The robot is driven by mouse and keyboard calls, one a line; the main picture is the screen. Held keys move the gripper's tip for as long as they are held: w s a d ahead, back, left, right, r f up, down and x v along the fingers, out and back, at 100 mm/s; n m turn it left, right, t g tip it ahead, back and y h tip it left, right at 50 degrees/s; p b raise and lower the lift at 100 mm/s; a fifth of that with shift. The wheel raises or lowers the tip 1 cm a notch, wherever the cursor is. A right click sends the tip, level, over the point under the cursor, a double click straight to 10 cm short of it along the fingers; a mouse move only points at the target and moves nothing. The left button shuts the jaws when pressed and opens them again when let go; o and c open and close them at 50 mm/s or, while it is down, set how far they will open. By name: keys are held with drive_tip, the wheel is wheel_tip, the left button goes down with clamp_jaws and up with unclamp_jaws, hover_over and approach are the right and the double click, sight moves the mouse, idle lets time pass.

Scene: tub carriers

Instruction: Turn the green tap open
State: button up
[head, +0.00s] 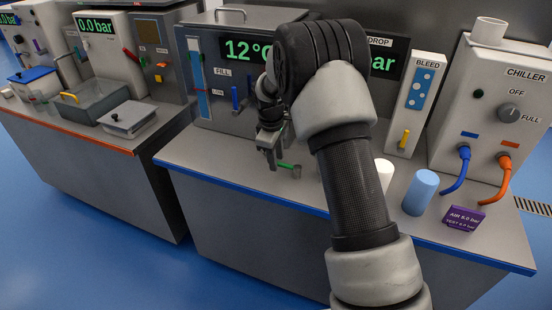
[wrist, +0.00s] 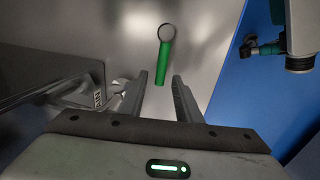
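The green tap handle (head: 286,164) is a short green lever with a round grey end, low at the front of the tank panel. In the wrist view the green handle (wrist: 165,62) points down the picture towards my gripper, its grey ring at the far end. My gripper (head: 270,152) is close beside the handle in the head view. In the wrist view my gripper (wrist: 161,76) is open, its two fingers apart with the handle's near end between or just beyond the tips. No finger clearly touches it. My arm hides part of the panel.
The counter's blue front edge (head: 225,194) is near.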

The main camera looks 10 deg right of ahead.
clamp_jaws()
